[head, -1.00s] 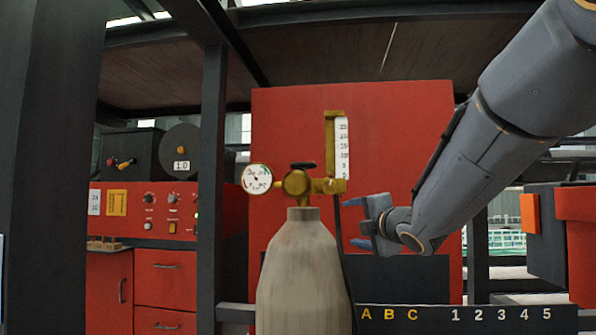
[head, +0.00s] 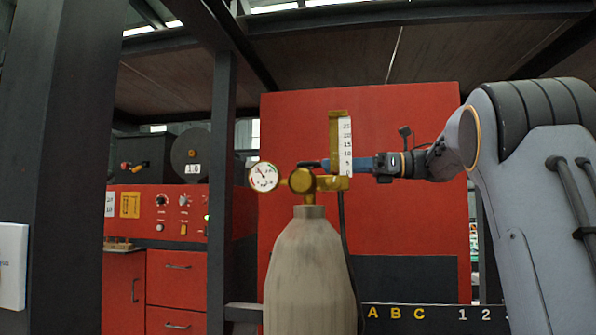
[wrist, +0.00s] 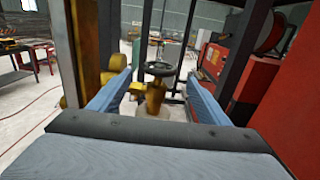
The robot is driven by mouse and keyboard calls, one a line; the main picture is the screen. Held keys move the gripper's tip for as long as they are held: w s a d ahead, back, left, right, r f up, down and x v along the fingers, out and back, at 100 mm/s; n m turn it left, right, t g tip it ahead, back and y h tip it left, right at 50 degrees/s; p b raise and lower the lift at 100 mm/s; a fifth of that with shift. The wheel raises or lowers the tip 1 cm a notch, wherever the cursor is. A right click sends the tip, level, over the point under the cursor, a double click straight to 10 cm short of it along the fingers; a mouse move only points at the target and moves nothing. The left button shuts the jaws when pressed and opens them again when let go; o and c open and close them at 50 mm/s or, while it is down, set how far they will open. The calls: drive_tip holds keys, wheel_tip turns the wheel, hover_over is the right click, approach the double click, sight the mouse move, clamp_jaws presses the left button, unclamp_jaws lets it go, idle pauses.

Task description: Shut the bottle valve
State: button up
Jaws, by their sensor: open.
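The pale grey gas bottle (head: 308,270) stands upright in the head view, with a brass valve (head: 302,181) on its neck. The valve's dark handwheel is small and partly merged with my blue finger in the head view. The wrist view shows the black handwheel (wrist: 158,69) on its brass stem (wrist: 155,97), ahead and between my two blue fingers. My gripper (head: 326,163) reaches in from the right at handwheel height, with its fingers passing behind the flow tube. In the wrist view my gripper (wrist: 160,76) is open, its fingers on either side of the wheel. Contact cannot be told.
A round gauge (head: 264,177) sits left of the valve. A brass flow tube (head: 341,145) rises to its right, close to my fingers. A dark hose (head: 345,240) hangs beside the bottle. A red panel (head: 400,120) stands behind, and a dark post (head: 221,150) stands at left.

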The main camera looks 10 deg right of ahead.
sight(307, 167)
drive_tip(key=p+x, duration=0.2)
drive_tip(key=x, duration=0.5)
drive_tip(key=shift+a, duration=0.25)
drive_tip(key=c, duration=1)
drive_tip(key=shift+c, duration=0.2)
drive_tip(key=m+t+b, duration=0.1)
drive_tip(key=b, duration=0.2)
drive_tip(key=shift+f+t+h, duration=0.1)
drive_tip(key=shift+t+h, duration=0.3)
drive_tip(key=shift+m+t+b, duration=0.3)
drive_tip(key=shift+b, duration=0.25)
drive_tip(key=o, duration=1)
drive_tip(key=shift+o, duration=0.2)
drive_tip(key=shift+r, duration=0.2)
